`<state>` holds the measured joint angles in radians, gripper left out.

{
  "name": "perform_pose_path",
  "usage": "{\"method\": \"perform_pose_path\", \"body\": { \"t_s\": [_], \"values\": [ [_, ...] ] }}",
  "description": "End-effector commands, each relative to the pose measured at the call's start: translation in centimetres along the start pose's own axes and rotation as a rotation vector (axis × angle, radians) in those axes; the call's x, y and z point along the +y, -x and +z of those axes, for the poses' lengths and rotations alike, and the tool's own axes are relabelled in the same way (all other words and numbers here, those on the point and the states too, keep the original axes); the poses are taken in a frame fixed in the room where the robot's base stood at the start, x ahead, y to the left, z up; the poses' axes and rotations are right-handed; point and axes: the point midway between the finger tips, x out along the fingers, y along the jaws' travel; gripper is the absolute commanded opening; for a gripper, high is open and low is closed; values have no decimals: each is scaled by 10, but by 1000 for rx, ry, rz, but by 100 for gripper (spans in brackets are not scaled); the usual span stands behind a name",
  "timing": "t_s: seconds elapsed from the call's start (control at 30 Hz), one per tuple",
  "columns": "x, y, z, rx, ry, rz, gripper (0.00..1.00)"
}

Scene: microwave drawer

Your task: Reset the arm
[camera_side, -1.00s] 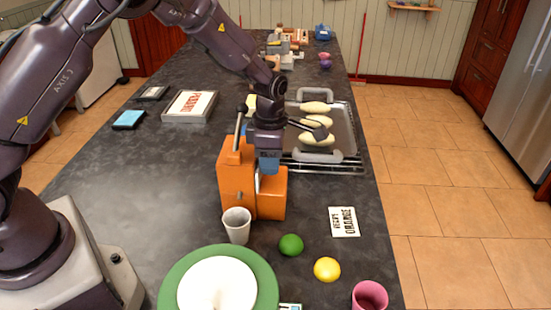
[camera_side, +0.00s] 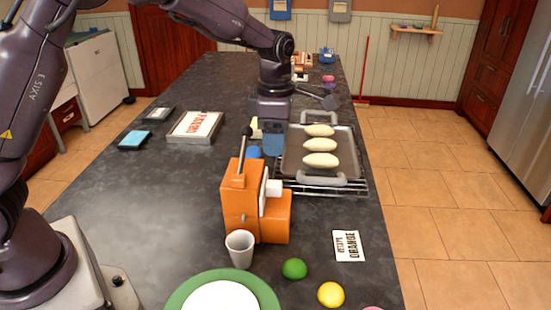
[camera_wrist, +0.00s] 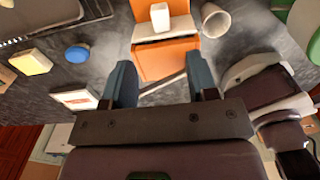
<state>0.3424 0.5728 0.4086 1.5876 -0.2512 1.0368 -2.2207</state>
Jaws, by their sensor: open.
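My gripper (camera_side: 268,143) hangs above the dark counter (camera_side: 130,205), behind and above the orange machine (camera_side: 240,205), with its blue fingers pointing down. In the wrist view my gripper (camera_wrist: 163,88) shows two blue fingers spread apart with nothing between them. The orange machine (camera_wrist: 168,60) lies beyond the fingertips there. The machine has a dark lever on top and a white part (camera_side: 273,188) on its right side. The gripper is apart from the machine.
A metal tray (camera_side: 345,140) with several pale loaves stands on a rack at right. A grey cup (camera_side: 240,249), green fruit (camera_side: 294,268) and yellow fruit (camera_side: 331,294) sit in front. A sign box (camera_side: 195,127) lies at left. The counter's left middle is clear.

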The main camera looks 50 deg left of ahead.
Motion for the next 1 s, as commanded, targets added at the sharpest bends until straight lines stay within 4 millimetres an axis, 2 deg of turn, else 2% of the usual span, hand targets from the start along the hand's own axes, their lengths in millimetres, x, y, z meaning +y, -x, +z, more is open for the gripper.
{"method": "perform_pose_path", "body": {
  "t_s": [0.1,0.2,0.53,0.63,0.77,0.83,1.0],
  "values": [
    [0,13,0,-1,-1,1,53],
    [0,17,0,1,-1,0,53],
    [0,18,0,2,-6,0,53],
    [0,17,0,0,-70,1,53],
    [-1,11,-5,14,-314,2,53],
    [-9,4,-12,28,-512,-18,53],
    [-36,20,-39,-12,-1034,-23,53]
  ]
}}
